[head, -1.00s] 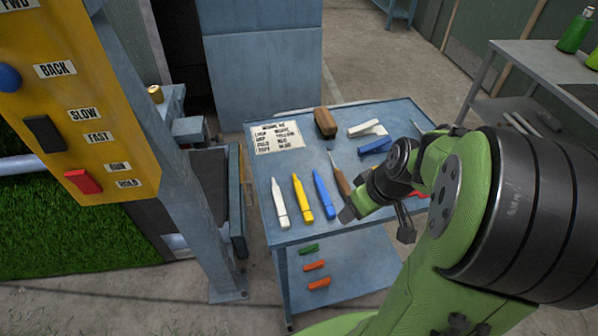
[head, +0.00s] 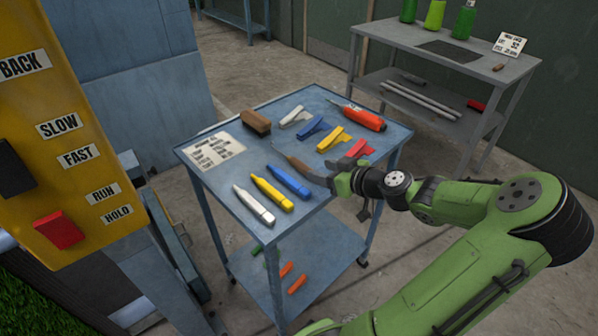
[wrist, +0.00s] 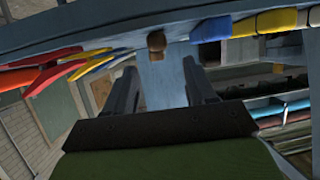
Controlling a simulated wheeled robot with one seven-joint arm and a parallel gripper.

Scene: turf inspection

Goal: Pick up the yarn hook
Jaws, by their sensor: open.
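The yarn hook appears to be the slim tool with a wooden handle and thin metal tip (head: 306,170), lying on the blue cart top. Its handle end points toward my gripper (head: 347,198), which is at the cart's near right edge. In the wrist view, a round brown end (wrist: 156,41), likely that handle, shows beyond and between the fingertips of my gripper (wrist: 160,88). The fingers are apart with nothing between them. My gripper partly covers the near end of the handle in the head view.
White, yellow (head: 272,194) and blue markers lie left of the hook. A brown block (head: 256,122), several coloured clips (head: 333,138) and a red-handled tool (head: 357,116) lie behind and right. The cart's lower shelf (head: 325,250) holds small pieces. A grey bench (head: 450,60) stands behind right.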

